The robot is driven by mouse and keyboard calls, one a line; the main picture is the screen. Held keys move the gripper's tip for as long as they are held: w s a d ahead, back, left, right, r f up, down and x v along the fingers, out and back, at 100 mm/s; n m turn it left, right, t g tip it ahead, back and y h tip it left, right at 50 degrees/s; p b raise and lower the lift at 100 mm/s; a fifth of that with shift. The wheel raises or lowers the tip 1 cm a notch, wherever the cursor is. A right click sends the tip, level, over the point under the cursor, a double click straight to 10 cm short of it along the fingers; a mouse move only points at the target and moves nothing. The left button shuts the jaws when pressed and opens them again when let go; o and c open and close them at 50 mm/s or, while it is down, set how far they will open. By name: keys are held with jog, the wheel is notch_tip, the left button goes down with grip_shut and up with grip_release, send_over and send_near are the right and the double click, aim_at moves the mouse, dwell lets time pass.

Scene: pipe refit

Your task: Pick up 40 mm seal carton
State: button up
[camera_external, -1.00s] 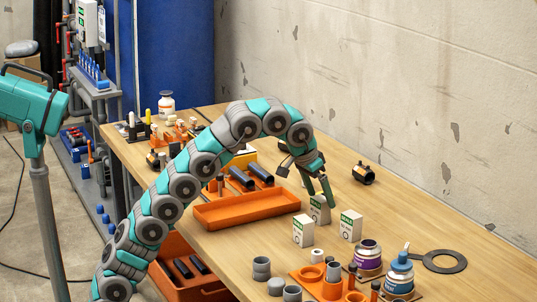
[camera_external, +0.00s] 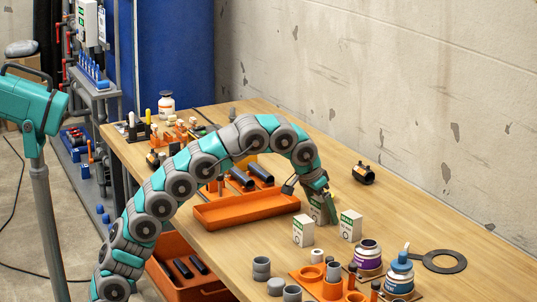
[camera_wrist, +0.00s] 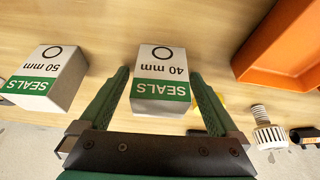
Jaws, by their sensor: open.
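The 40 mm seal carton (camera_wrist: 161,76) is a small white box with a green SEALS band, standing on the wooden bench. In the wrist view it sits between the two dark green fingers of my gripper (camera_wrist: 160,95), which are open with a small gap on each side. A 50 mm seal carton (camera_wrist: 48,77) stands to the left in the wrist view, outside the fingers.
An orange tray (camera_external: 246,208) lies to the left.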

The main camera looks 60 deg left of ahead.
jog(key=c, duration=1.4)
jog(key=shift+c, duration=0.2)
jog(key=shift+r, duration=0.1)
